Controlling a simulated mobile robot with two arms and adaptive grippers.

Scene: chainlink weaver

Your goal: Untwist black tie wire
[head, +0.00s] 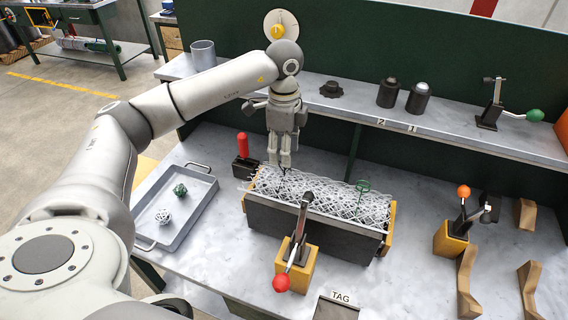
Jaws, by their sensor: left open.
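A dark box (305,228) on the bench holds a tangle of silvery chainlink mesh (325,194). My left gripper (280,163) points down over the left back part of the mesh. Its fingers are open, with the tips close above or at the mesh; I cannot tell whether they touch it. A thin dark strand (282,180), perhaps the black tie wire, shows just below the fingertips. Its ends and twist are too small to make out. A green wire tie (362,188) stands up from the right part of the mesh. My right gripper is out of view.
A red-knobbed lever clamp (300,238) stands at the box's front, and a red-handled tool (243,147) at its back left. A grey tray (174,232) holds a white and a green wire ball. An orange-knobbed clamp (456,228) stands right. A raised shelf (345,103) runs behind.

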